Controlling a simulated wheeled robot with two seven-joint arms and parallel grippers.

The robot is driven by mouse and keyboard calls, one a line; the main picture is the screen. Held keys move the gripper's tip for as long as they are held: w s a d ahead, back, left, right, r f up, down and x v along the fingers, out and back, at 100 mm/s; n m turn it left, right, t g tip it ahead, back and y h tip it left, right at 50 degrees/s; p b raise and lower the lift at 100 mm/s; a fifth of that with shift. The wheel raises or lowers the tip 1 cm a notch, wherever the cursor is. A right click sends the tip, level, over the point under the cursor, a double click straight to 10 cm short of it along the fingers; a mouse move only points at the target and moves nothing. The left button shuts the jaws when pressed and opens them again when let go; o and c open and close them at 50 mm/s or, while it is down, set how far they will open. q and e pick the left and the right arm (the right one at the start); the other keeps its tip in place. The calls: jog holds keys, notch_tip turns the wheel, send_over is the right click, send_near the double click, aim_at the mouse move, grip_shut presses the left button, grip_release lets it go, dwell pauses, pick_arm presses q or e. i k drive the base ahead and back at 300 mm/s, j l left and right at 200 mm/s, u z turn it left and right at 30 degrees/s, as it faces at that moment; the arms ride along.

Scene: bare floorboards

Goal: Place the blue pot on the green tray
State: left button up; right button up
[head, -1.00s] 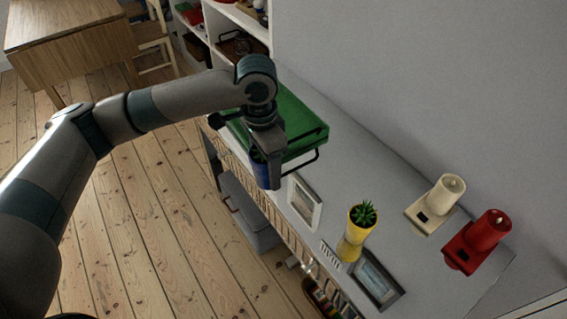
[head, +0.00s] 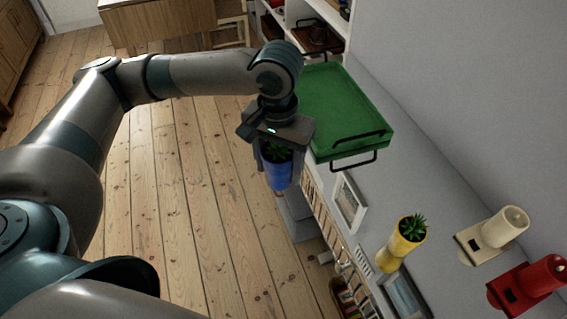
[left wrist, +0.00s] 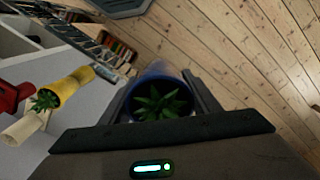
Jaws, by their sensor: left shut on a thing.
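The blue pot (head: 277,174) holds a small green plant. My left gripper (head: 275,172) is shut on it and holds it upright in the air, beside the shelf's front edge and over the floor. In the left wrist view the pot (left wrist: 154,84) sits between the two fingers, with its plant facing the camera. The green tray (head: 345,108) lies on the white shelf top, just right of the gripper in the head view. It has dark wire handles and looks empty where it shows. My right gripper is not in view.
A picture frame (head: 349,203), a yellow pot with a plant (head: 398,245), a cream candle holder (head: 493,236) and a red one (head: 528,284) stand on the shelf top (head: 440,205). A wooden table (head: 160,22) stands at the back. The floor on the left is open.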

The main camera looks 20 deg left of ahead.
aim_at(324, 110)
jog(key=k+j, duration=0.1)
jog(key=j, duration=0.3)
jog(key=i+j+z, duration=0.15)
jog(key=j, duration=0.8)
jog(key=i+j+z, duration=0.15)
jog(key=i+j, duration=0.3)
jog(key=i+l, duration=0.15)
jog(key=i, duration=0.15)
jog(key=i+l+z, duration=0.1)
jog(key=i, duration=0.2)
